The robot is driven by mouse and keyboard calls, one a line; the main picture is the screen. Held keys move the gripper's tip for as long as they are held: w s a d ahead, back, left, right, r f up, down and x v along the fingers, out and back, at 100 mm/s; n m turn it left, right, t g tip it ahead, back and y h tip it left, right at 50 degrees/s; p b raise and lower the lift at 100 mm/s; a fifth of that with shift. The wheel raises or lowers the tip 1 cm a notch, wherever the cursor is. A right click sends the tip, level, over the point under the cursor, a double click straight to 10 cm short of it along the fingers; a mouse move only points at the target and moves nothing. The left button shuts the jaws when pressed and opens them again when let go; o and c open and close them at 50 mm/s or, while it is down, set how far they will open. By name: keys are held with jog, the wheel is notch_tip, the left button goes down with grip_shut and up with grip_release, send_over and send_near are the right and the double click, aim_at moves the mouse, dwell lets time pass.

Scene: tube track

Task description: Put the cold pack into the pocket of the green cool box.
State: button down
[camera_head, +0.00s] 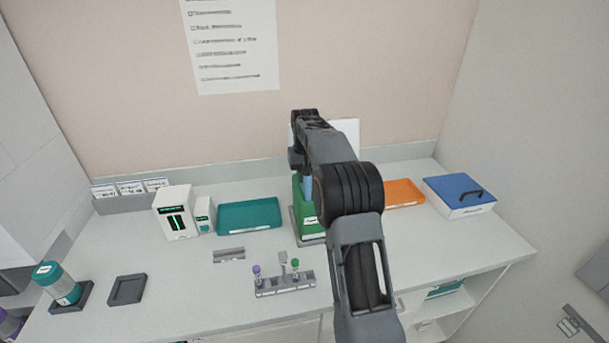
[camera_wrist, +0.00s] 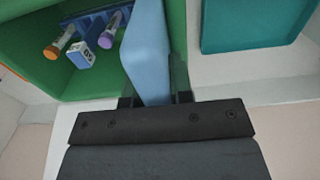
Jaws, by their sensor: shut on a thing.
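The light-blue cold pack (camera_wrist: 147,48) is a flat slab between the two fingers of my gripper (camera_wrist: 155,88) in the wrist view. A small blue part of the cold pack (camera_head: 308,186) also shows in the head view, below my gripper (camera_head: 303,168). The green cool box (camera_head: 305,222) stands upright at the middle of the bench, partly hidden by my arm. In the wrist view the pack lies along the right side of the cool box (camera_wrist: 32,68), beside the compartment that holds tubes. How deep it sits in the pocket cannot be told.
Capped tubes (camera_wrist: 110,28) and a small blue labelled block (camera_wrist: 82,55) lie in the box. A teal tray (camera_head: 250,217) stands left of it, an orange tray (camera_head: 404,192) and a blue-lidded box (camera_head: 458,193) right. A tube rack (camera_head: 285,286) stands in front.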

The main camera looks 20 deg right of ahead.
jog(key=shift+f+b, duration=0.55)
jog(key=shift+f, duration=0.75)
